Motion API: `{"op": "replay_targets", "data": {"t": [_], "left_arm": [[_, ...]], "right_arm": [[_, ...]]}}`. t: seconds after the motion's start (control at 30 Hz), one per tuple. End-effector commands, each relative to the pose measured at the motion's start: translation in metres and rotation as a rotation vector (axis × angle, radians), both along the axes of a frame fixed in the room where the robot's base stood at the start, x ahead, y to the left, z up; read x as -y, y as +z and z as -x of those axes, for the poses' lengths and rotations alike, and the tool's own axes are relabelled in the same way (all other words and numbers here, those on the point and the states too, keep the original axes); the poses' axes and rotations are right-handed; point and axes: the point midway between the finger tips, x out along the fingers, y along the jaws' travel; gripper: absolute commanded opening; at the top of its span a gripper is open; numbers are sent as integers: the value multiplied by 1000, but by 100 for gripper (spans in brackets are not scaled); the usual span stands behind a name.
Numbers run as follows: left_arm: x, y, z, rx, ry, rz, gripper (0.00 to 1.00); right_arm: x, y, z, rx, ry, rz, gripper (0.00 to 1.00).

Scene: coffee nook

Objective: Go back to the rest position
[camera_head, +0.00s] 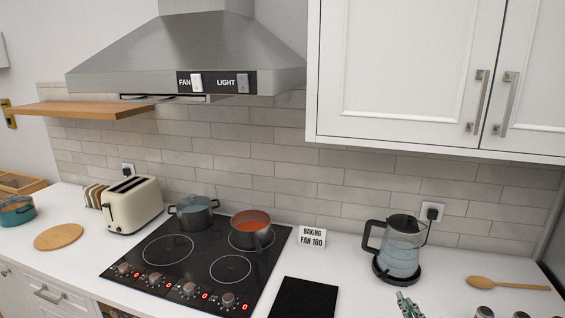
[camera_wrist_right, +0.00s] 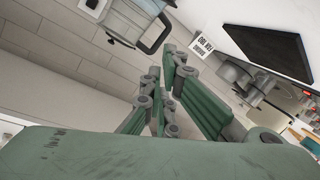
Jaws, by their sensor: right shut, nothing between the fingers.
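My right gripper (camera_head: 408,304) shows at the bottom edge of the head view, right of the black board and in front of the kettle. Only its tip is visible there. In the right wrist view my right gripper (camera_wrist_right: 172,62) is shut, with nothing between its fingers. It is apart from the kettle and the worktop things. My left gripper is in neither view.
A glass kettle (camera_head: 401,249) stands on the white counter, near a wooden spoon (camera_head: 507,284). A black board (camera_head: 304,298) lies beside the cooktop (camera_head: 193,262), which holds a grey pot (camera_head: 194,212) and a red pan (camera_head: 251,230). A toaster (camera_head: 132,205) stands left.

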Motion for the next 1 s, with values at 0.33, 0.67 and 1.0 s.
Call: {"op": "replay_targets", "data": {"t": [0.33, 0.67, 1.0], "left_arm": [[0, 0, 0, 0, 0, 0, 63], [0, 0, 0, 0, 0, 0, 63], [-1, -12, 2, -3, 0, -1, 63]], "right_arm": [[-54, -126, 187, -638, -143, -209, 0], [-86, -147, 301, -972, -162, -289, 0], [-94, -218, 311, -1063, -165, -295, 0]]}}
